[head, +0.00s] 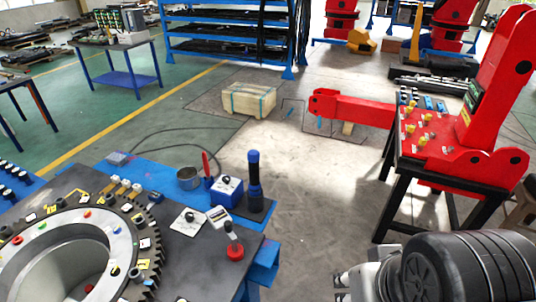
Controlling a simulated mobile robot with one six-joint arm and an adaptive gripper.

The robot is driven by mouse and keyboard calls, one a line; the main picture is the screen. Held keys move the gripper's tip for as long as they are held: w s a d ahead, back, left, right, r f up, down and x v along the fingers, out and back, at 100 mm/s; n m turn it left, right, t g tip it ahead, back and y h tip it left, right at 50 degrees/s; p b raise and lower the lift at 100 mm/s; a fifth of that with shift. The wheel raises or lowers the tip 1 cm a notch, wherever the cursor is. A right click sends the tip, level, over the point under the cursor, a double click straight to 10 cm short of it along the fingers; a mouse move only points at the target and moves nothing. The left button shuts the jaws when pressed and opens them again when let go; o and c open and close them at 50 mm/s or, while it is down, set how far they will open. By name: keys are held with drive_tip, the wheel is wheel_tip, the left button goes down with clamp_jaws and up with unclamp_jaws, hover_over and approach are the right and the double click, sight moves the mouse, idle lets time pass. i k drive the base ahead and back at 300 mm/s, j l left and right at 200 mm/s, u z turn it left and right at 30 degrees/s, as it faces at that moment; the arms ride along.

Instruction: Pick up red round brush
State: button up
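Another slim red upright item (206,165) stands farther back, beside a metal cup. My gripper (339,287) shows only in part at the bottom edge, right of the table and apart from the red item. Its fingertips are small and partly cut off, so its opening is unclear. Nothing is visibly held.
Near the red item are a blue box (227,190), a tall dark-blue cylinder (254,175) and a white plate (188,221). A large toothed ring (118,240) fills the table's left. A red crane stand (457,165) is at right. Bare floor (320,200) lies between.

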sight(205, 160)
drive_tip(key=i+l, duration=0.95)
drive_tip(key=i, duration=0.2)
drive_tip(key=i+l, duration=0.5)
drive_tip(key=i+j+u, duration=0.1)
drive_tip(key=u, duration=0.35)
drive_tip(key=i+u, duration=0.3)
drive_tip(key=u, duration=0.2)
drive_tip(key=i+l+u, duration=0.1)
drive_tip(key=u, duration=0.35)
drive_tip(key=i+l+u, duration=0.2)
drive_tip(key=u, duration=0.25)
drive_tip(key=i+l+u, duration=0.25)
drive_tip(key=u, duration=0.25)
drive_tip(key=i+l+u, duration=0.1)
drive_tip(key=i+u, duration=0.25)
drive_tip(key=i+l+u, duration=0.15)
drive_tip(key=u, duration=0.25)
drive_tip(key=i+l+u, duration=0.2)
drive_tip(key=u, duration=0.15)
